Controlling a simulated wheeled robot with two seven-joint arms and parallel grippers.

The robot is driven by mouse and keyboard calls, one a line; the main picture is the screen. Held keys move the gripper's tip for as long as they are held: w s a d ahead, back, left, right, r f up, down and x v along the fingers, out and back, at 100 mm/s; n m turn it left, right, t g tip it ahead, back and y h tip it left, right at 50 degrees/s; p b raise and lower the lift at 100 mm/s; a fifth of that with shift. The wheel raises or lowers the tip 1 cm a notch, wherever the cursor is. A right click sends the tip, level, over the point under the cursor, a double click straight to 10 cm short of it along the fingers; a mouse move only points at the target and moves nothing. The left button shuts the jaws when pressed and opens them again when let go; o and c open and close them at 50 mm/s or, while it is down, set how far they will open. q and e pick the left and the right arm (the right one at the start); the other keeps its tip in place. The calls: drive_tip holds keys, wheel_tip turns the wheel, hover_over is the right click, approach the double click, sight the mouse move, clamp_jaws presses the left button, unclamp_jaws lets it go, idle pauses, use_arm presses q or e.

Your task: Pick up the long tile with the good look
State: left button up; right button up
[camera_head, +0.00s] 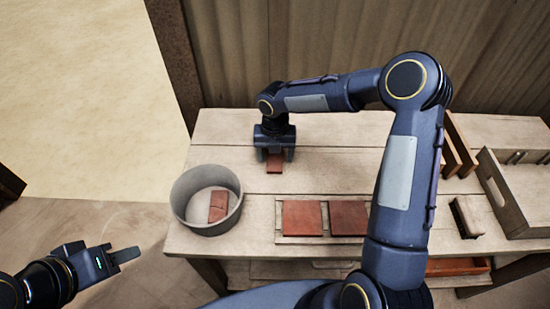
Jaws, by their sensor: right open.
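A narrow reddish tile (275,167) lies on the wooden table, partly hidden under my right gripper. My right gripper (274,157) is open, pointing down, with its fingers on either side of that tile; I cannot tell whether they touch it. Two wide reddish tiles, one on the left (302,218) and one on the right (347,218), lie side by side on a pale board. Reddish tile pieces (218,206) lie in a round grey tub (181,215). My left gripper (125,256) is off the table's left side, empty; its finger gap cannot be made out.
The wooden table (225,128) has free room left of my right gripper. A brush (466,217), upright wooden boards (459,150) and a wooden crate (507,210) stand at the right. My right arm crosses over the table and hides part of it.

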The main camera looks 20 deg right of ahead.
drive_tip(key=c, duration=1.1)
drive_tip(key=shift+r, duration=0.2)
